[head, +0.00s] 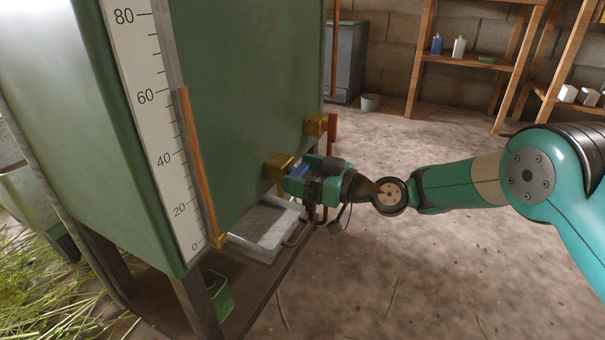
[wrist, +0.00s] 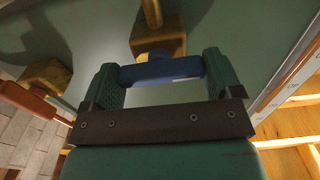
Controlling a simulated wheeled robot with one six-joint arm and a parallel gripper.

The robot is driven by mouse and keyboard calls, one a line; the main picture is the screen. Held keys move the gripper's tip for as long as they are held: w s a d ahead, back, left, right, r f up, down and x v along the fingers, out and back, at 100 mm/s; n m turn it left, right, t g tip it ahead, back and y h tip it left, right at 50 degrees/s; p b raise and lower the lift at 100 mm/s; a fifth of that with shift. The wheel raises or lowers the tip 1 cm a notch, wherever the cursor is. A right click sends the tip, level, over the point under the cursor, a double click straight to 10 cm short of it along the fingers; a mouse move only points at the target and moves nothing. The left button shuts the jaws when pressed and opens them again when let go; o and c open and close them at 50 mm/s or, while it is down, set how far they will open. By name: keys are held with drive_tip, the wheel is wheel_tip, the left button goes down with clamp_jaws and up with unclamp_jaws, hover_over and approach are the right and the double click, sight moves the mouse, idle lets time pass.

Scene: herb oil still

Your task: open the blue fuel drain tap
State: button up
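The blue fuel drain tap shows in the wrist view as a blue handle (wrist: 160,70) in front of a brass tap body (wrist: 158,40). In the head view the blue handle (head: 298,170) is partly covered by my gripper, beside the brass body (head: 277,166) on the green tank. My gripper (head: 300,178) is at this tap. In the wrist view its two green fingers (wrist: 161,75) stand wide apart, one at each end of the blue handle. I see no gap between handle and fingers. The handle lies crosswise between them.
A second brass tap (head: 316,124) with an orange-brown handle (head: 332,128) is just beyond. A grey metal tray (head: 262,225) sits below the tank, left of my gripper. A scale (head: 150,110) runs up the tank. The concrete floor at right is open.

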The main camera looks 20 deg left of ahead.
drive_tip(key=shift+m+p, duration=0.3)
drive_tip(key=m+p, duration=0.2)
drive_tip(key=shift+r+m, duration=0.2)
drive_tip(key=shift+m, duration=0.1)
drive_tip(key=m+p, duration=0.4)
drive_tip(key=m, duration=0.1)
drive_tip(key=shift+f, duration=0.1)
drive_tip(key=m+p, duration=0.2)
drive_tip(key=m, duration=0.3)
drive_tip(key=shift+f, duration=0.1)
drive_tip(key=m+p, duration=0.1)
drive_tip(key=m, duration=0.4)
drive_tip(key=shift+f, duration=0.15)
drive_tip(key=shift+m, duration=0.3)
drive_tip(key=o, duration=0.7)
drive_tip(key=shift+o, duration=0.2)
